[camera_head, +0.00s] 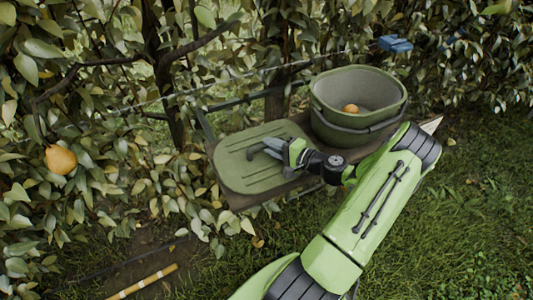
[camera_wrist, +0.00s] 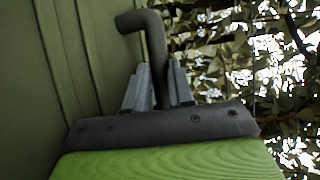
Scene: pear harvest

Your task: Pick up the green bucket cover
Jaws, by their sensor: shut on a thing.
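The green bucket cover (camera_head: 240,169) lies flat on a wooden bench beside the green bucket (camera_head: 352,125), to its left. My gripper (camera_head: 265,148) is at the cover's upper right part, with its jaws shut on the cover's dark handle. In the wrist view, the bent dark handle (camera_wrist: 154,45) stands between the two grey fingers of my gripper (camera_wrist: 157,82). The cover's ridged green surface (camera_wrist: 60,75) fills the left of that view. Part of the cover is hidden behind my gripper in the head view.
A pear (camera_head: 351,108) lies inside the open bucket. Another pear (camera_head: 61,159) hangs in the leaves at the left. Dense foliage stands behind the bench. A yellow-and-white pole (camera_head: 143,283) lies on the ground at the front left. Grass at the right is open.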

